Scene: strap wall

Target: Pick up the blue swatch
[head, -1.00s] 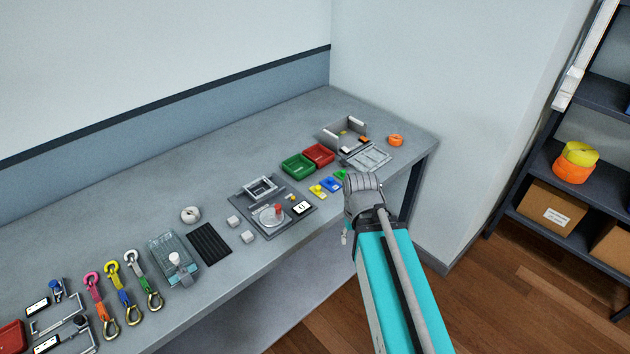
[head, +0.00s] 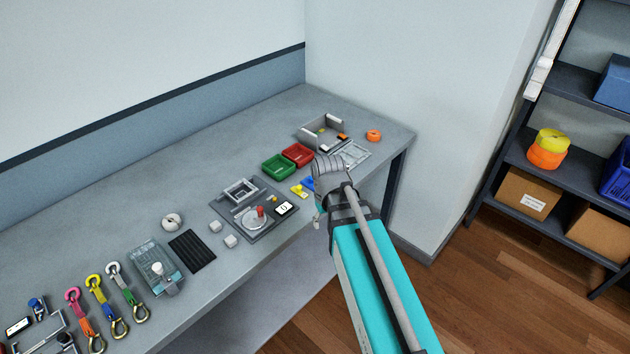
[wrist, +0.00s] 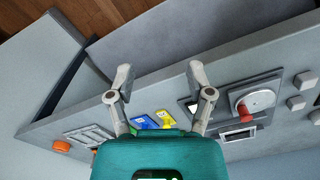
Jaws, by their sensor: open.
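The blue swatch (head: 308,183) lies flat on the grey bench, partly hidden behind the end of my arm in the head view. It also shows in the wrist view (wrist: 143,123), low between the fingers and partly cut off by my gripper's body. The yellow swatch (wrist: 165,118) lies beside it and also shows in the head view (head: 299,191). A sliver of green (wrist: 132,130) shows on its other side in the wrist view. My gripper (wrist: 160,81) is open and empty, its two fingers spread apart above the bench near its front edge.
A green tray (head: 278,167) and a red tray (head: 298,154) stand just behind the swatches. A grey fixture plate (head: 253,210) with a red knob is to the left. A grey open box (head: 322,131) and an orange ring (head: 373,136) are at the back right.

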